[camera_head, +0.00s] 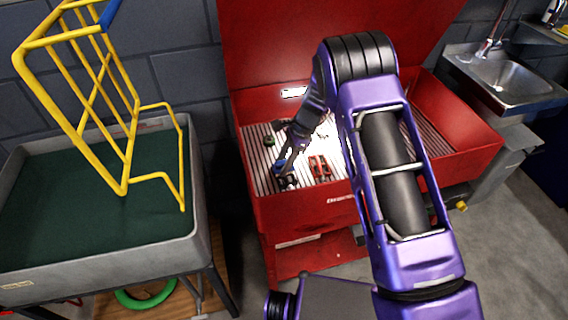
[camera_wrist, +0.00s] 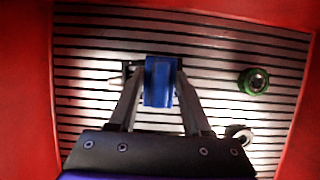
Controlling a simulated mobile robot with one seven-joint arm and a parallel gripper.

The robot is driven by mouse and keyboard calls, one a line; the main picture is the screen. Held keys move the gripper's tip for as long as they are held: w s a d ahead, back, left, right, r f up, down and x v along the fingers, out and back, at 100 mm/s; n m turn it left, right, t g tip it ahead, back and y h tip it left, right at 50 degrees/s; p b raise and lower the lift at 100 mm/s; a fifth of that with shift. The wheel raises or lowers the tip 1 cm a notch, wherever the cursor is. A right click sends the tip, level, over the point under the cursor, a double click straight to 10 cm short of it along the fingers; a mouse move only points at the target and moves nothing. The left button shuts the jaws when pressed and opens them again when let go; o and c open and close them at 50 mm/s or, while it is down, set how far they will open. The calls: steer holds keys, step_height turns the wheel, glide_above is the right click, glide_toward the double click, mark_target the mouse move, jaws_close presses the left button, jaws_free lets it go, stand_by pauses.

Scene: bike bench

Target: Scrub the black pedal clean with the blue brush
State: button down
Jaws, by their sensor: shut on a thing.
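My gripper (camera_wrist: 160,85) is shut on the blue brush (camera_wrist: 161,78), which sits between the two fingers in the wrist view. In the head view the brush (camera_head: 279,166) shows as a small blue patch at my gripper (camera_head: 283,163), low over the slatted floor of the red basin. The black pedal (camera_head: 288,183) lies on the slats just below the brush in the head view. In the wrist view, a dark part (camera_wrist: 128,70) that looks like the pedal shows left of the brush, partly hidden behind it. I cannot tell whether brush and pedal touch.
A red part (camera_head: 320,168) lies on the slats to the right of my gripper. A green round part (camera_wrist: 253,81) and a metal ring (camera_wrist: 239,133) are also in the basin. The basin's red walls (camera_head: 330,207) enclose the space. A yellow rack (camera_head: 125,180) stands at left.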

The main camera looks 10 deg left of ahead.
steer(key=shift+s+d, duration=0.1)
steer(key=shift+s+d+p, duration=0.2)
steer(key=shift+s+d, duration=0.2)
steer(key=shift+s, duration=0.5)
steer(key=shift+s+d+p, duration=0.15)
steer(key=shift+s+d, duration=0.25)
steer(key=shift+s, duration=0.45)
steer(key=shift+w, duration=0.1)
steer(key=shift+w+a+b, duration=0.15)
steer(key=shift+w+a, duration=0.3)
steer(key=shift+w, duration=0.45)
steer(key=shift+w+a+b, duration=0.15)
steer(key=shift+w+a, duration=0.3)
steer(key=shift+w, duration=0.4)
steer(key=shift+s+d+p, duration=0.15)
steer(key=shift+s+d, duration=0.15)
steer(key=shift+s, duration=0.3)
steer(key=shift+s+d+p, duration=0.1)
steer(key=shift+s+d, duration=0.2)
steer(key=shift+s, duration=0.35)
steer(key=shift+s+d+p, duration=0.15)
steer(key=shift+s+d, duration=0.15)
steer(key=shift+s, duration=0.3)
steer(key=shift+w, duration=0.1)
steer(key=shift+w+a+b, duration=0.2)
steer(key=shift+w+a, duration=0.25)
steer(key=shift+w, duration=0.45)
steer(key=shift+w+a+b, duration=0.15)
steer(key=shift+w+a, duration=0.3)
steer(key=shift+w, duration=0.4)
